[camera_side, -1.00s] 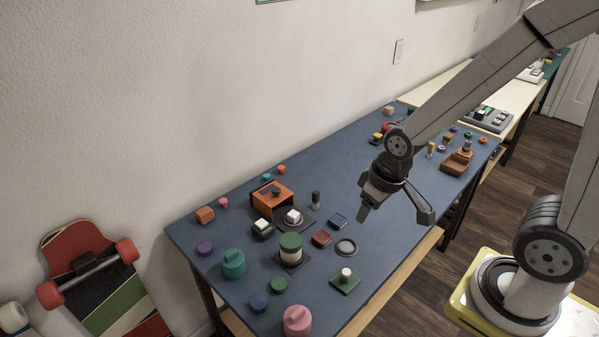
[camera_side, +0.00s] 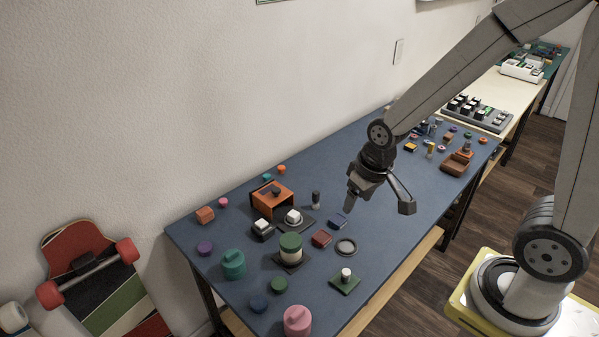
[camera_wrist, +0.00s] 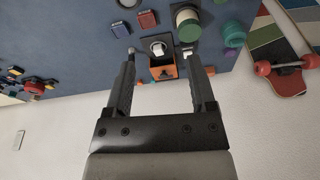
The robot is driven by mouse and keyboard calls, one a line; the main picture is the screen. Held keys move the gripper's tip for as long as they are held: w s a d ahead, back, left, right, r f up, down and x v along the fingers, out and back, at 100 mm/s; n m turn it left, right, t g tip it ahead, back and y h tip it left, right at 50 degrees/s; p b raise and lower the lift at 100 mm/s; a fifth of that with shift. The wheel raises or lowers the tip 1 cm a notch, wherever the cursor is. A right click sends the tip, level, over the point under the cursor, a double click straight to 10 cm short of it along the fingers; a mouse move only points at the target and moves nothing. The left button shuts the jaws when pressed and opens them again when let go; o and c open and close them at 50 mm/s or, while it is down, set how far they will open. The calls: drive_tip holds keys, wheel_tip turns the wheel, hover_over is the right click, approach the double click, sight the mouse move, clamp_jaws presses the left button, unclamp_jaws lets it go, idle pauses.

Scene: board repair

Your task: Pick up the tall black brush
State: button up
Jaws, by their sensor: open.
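The tall black brush (camera_side: 316,199) is a small dark upright piece on the blue table, right of the orange box, in the side view. In the wrist view a thin dark piece with a pale tip (camera_wrist: 131,50), which looks like the brush, shows by the left fingertip. My gripper (camera_side: 380,205) is open and empty in the air, to the right of the brush and above the table. In the wrist view my gripper (camera_wrist: 161,58) has its two fingers spread wide, with the orange box beyond the gap. Nothing is between the fingers at grip height.
Close by the brush are the orange box (camera_side: 285,198), a white knob on a dark plate (camera_side: 293,217), a blue block (camera_side: 338,220) and a red block (camera_side: 321,238). A green-topped cylinder (camera_side: 291,246) stands nearer the front. Open blue table lies toward the right.

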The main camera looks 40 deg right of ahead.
drive_tip(key=w+d+f+m, duration=0.2)
drive_tip(key=w+d+m, duration=0.1)
drive_tip(key=w, duration=0.5)
drive_tip(key=m+g, duration=0.2)
drive_tip(key=m, duration=0.7)
hover_over(316, 192)
drive_tip(key=f, duration=1.3)
drive_tip(key=shift+s+a+f, duration=0.1)
drive_tip(key=shift+a+f, duration=0.05)
drive_tip(key=shift+a, duration=0.1)
drive_tip(key=shift+d+f, duration=0.2)
drive_tip(key=shift+f, duration=0.1)
drive_tip(key=shift+f, duration=0.1)
drive_tip(key=shift+f, duration=1.2)
drive_tip(key=shift+f, duration=2.6)
